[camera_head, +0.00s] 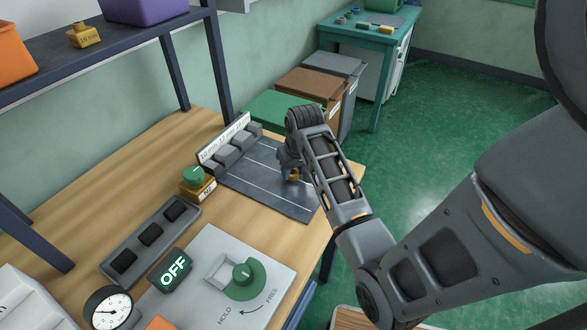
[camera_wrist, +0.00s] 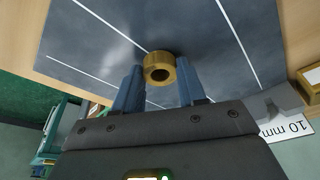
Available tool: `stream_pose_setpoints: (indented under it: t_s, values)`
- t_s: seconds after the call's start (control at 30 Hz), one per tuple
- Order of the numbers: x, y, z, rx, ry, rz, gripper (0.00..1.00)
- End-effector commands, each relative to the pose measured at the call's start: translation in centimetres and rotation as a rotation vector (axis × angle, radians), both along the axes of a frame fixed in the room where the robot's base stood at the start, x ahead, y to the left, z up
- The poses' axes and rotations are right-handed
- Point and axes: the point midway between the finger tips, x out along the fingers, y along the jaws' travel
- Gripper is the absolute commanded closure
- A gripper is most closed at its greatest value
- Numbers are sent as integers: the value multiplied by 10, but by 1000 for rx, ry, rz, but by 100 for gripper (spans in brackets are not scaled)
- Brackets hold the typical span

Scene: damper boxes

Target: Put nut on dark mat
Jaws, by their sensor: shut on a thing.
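The brass-coloured nut (camera_wrist: 159,68) is a thick ring between the blue-grey fingertips of my gripper (camera_wrist: 158,82) in the wrist view. My gripper is shut on it. In the head view only a small part of the nut (camera_head: 294,175) shows beside my gripper (camera_head: 290,168), which is over the right part of the dark mat. The dark mat (camera_head: 250,180) lies on the wooden table and has thin white lines across it. In the wrist view the mat (camera_wrist: 95,50) fills the space behind the nut. I cannot tell whether the nut touches the mat.
Grey blocks (camera_head: 232,150) with a size label stand along the mat's far left edge. A yellow box with a green knob (camera_head: 196,180) stands near its left corner. A black-slotted tray (camera_head: 150,235), an OFF sign (camera_head: 170,270) and a HOLD/FREE panel (camera_head: 200,300) occupy the table's front.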

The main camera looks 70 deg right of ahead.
Motion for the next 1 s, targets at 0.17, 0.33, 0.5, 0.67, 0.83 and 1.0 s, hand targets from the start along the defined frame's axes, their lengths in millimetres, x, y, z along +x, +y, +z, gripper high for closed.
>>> stream_pose_setpoints:
  t_s: [0.17, 0.33, 0.5, 0.67, 0.83, 1.0]
  values:
    - [0, 0, -3, 0, 0, 0, 94]
    - [0, 0, -2, 0, 0, 0, 44]
    - [0, 0, -2, 0, 0, 0, 34]
    - [0, 0, -2, 0, 0, 0, 34]
    - [-1, 1, 9, -1, -1, 0, 34]
    - [-6, 7, 38, -4, -3, 1, 34]
